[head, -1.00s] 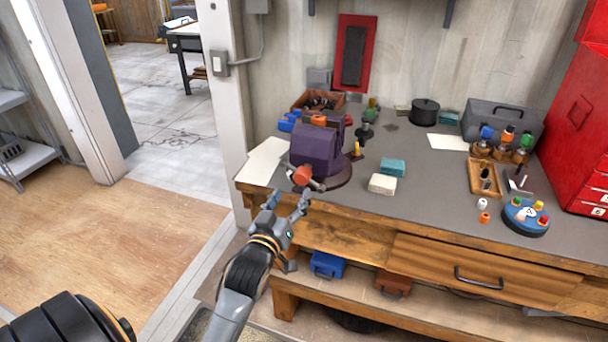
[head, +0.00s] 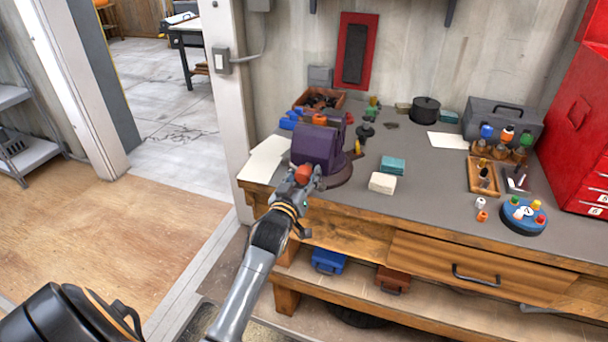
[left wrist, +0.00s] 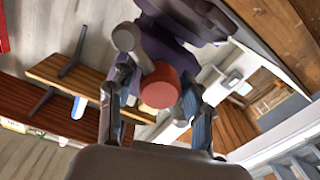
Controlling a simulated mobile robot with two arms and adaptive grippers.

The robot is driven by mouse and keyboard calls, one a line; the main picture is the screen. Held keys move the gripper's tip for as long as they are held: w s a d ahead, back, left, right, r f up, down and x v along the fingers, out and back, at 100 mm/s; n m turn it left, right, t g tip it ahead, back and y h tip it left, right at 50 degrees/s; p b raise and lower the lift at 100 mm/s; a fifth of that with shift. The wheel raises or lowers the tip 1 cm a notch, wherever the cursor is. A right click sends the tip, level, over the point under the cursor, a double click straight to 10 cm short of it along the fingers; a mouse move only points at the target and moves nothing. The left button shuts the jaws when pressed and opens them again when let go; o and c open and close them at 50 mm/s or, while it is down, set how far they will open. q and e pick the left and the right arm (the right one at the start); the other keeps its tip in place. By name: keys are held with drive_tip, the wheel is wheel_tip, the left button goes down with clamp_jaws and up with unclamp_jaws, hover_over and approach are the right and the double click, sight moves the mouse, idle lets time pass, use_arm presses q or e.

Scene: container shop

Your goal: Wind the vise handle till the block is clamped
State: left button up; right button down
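The purple vise (head: 316,148) stands on the left end of the workbench, on a dark round base. Its handle's red knob (head: 303,170) is on the front side; it also shows in the left wrist view (left wrist: 160,87), with a pale grey rod end (left wrist: 126,37) beside it. My left gripper (head: 305,180) is at the knob. In the left wrist view its fingers (left wrist: 157,90) stand on either side of the knob, spread, with no clear grip on it. An orange piece (head: 319,118) shows behind the vise's top; I cannot tell whether it is the block. My right gripper is out of view.
The workbench (head: 410,190) carries a cream block (head: 382,183) and a teal block (head: 392,165) right of the vise. A white sheet (head: 264,160) lies left of it. A brown bin (head: 319,101) is behind. The bench middle is mostly clear.

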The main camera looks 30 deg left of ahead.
use_arm(q)
drive_tip(key=c, duration=0.7)
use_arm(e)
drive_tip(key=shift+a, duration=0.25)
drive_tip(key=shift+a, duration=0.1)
use_arm(q)
drive_tip(key=shift+m, duration=0.4)
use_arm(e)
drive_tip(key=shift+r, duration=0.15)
use_arm(q)
drive_tip(key=m+p, duration=0.1)
drive_tip(key=m, duration=0.5)
drive_tip(key=shift+m+p, duration=0.35)
drive_tip(key=shift+m, duration=0.05)
drive_tip(key=m, duration=0.6)
drive_tip(key=shift+a+f, duration=0.1)
drive_tip(key=m, duration=0.5)
drive_tip(key=shift+f+h+p, duration=0.1)
drive_tip(key=shift+h+p, duration=0.2)
drive_tip(key=shift+f+m, duration=0.1)
drive_tip(key=shift+m, duration=0.7)
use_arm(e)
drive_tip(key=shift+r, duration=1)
